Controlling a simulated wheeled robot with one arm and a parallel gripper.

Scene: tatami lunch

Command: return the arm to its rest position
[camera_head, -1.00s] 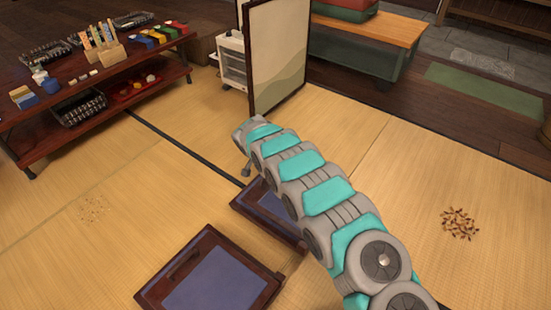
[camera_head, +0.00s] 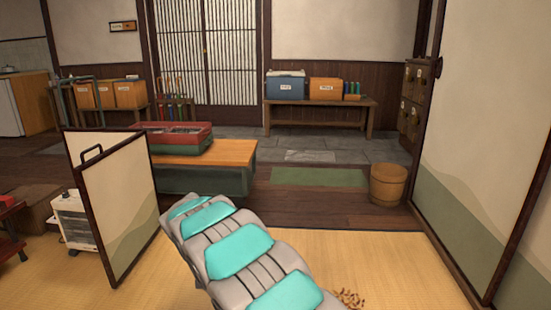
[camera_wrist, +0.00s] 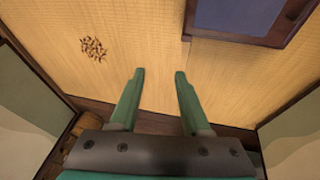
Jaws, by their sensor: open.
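My gripper (camera_wrist: 157,74) shows in the wrist view with its two green fingers apart and nothing between them. It points down over the tatami floor (camera_wrist: 150,45), which looks clear between the fingertips. In the head view my arm (camera_head: 235,250), grey with teal panels, reaches up from the lower right toward the middle left. The gripper itself is hidden in that view.
A dark-framed tray (camera_wrist: 240,15) is at top right there. A wooden bucket (camera_head: 388,185) stands at right.

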